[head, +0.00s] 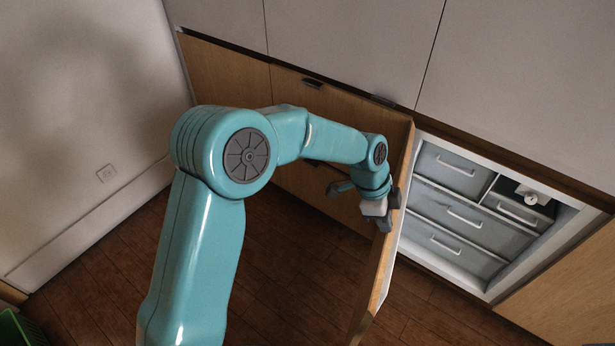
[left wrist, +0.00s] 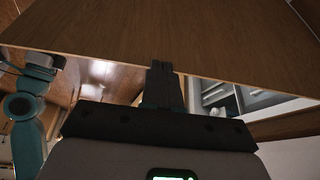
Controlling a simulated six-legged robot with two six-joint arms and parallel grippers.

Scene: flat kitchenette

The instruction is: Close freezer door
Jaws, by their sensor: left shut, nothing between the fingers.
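The freezer door (head: 372,285) stands wide open in the head view, seen nearly edge-on, with wood outside and a pale inner side. The open freezer (head: 450,215) is to its right, with grey drawers showing. My left gripper (head: 384,218) is shut and empty at the door's edge; I cannot tell whether it touches. In the left wrist view the shut fingers (left wrist: 164,75) overlap the lower edge of a wooden panel (left wrist: 150,35), and drawers (left wrist: 245,100) show beyond at right. My left arm hides part of the door's surroundings. My right gripper is not seen.
Wooden cabinet fronts (head: 225,75) with dark handles lie left of the freezer, under pale upper cupboards (head: 350,40). Another wooden front (head: 565,285) is at right. The dark wood floor (head: 285,285) left of the door is clear. A green crate (head: 15,330) sits at lower left.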

